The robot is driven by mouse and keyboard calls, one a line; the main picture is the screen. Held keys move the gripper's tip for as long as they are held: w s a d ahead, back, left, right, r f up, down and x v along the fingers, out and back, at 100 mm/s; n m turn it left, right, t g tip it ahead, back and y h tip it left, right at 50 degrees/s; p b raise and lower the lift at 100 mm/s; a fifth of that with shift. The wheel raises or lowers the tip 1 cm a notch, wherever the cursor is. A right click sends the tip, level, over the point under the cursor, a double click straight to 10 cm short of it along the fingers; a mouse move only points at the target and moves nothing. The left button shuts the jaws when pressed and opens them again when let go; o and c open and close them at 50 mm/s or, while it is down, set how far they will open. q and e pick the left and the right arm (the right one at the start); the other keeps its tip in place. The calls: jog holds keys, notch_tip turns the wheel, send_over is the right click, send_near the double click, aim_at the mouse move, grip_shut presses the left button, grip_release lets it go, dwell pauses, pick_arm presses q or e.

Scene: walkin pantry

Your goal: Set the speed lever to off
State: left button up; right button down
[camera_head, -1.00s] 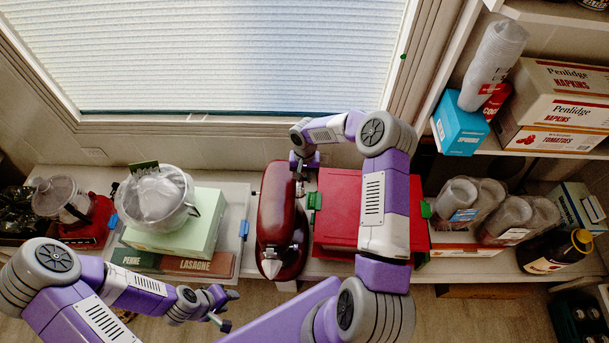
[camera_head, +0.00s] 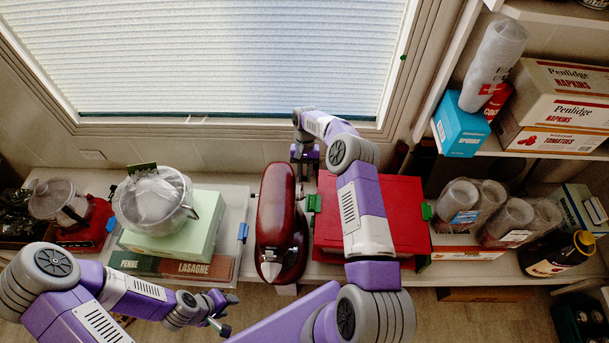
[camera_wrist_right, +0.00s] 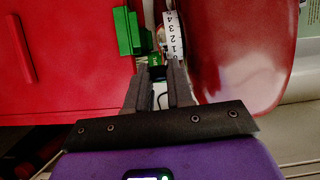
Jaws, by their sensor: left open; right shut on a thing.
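The mixer (camera_head: 281,225), dark red and glossy, stands on the counter between other goods; in the right wrist view its body (camera_wrist_right: 235,50) fills the right side. A white speed scale with black numbers (camera_wrist_right: 173,35) runs along its side. My right gripper (camera_wrist_right: 160,72) is beside the mixer at the near end of this scale, its fingers close together on a small part I take to be the speed lever. The fingers mostly hide that part, so its exact setting cannot be read. My left gripper (camera_head: 222,318) is open and empty at the lower left, away from the mixer.
A red box (camera_head: 400,210) with green clips stands close to the mixer's right; the gap between them is narrow. A pale green box (camera_head: 190,235) with a clear bowl on it stands to the left. Boxes and cups fill the right shelves. A window is behind.

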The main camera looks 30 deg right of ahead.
jog(key=shift+d+f, duration=0.1)
jog(key=c, duration=1.3)
grip_release()
jog(key=shift+w, duration=0.15)
jog(key=shift+p+v, duration=0.75)
jog(key=shift+v, duration=3)
